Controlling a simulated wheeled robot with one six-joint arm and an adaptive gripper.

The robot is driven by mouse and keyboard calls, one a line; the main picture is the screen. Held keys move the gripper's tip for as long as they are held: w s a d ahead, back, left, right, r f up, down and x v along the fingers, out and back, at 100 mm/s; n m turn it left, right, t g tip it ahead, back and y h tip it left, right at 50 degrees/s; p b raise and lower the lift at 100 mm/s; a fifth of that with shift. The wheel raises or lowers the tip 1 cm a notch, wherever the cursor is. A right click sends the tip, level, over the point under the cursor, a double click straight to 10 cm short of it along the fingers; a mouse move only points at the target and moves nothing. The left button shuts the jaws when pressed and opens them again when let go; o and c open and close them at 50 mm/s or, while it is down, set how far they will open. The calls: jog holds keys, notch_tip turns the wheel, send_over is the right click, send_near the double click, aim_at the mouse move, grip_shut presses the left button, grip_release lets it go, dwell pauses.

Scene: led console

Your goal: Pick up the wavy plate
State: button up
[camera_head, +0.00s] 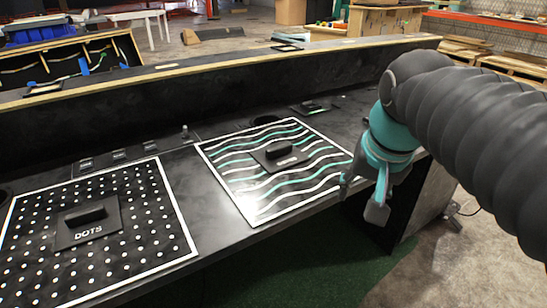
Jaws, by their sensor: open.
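The wavy plate (240,172) is a black square panel with a white border and white and teal wavy stripes. It lies flat on the black console, right of the middle of the view. A raised black handle (279,150) stands on a small dark base at its centre. My gripper (360,200) hangs at the plate's front right corner and hides part of that corner. Its fingers are apart with nothing seen between them. I cannot tell from this view how high it is above the console.
A second plate with white dots (145,215), marked DOTS, lies at the left. Small switches (120,155) and a small lever (184,132) sit behind the plates. A raised wood-topped ledge (200,67) runs along the console's back. Floor is free at the front right.

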jog(key=w+a+r+m+g, duration=0.2)
jog(key=w+a+r+m, duration=0.3)
jog(key=w+r, duration=0.55)
jog(key=m+g, duration=0.2)
jog(key=m, duration=0.2)
send_over(279, 147)
jog(key=shift+n, duration=0.3)
notch_tip(279, 147, down, 13)
jog(key=b, duration=0.3)
jog(key=shift+f+b, duration=0.2)
jog(key=shift+b, duration=0.15)
grip_shut()
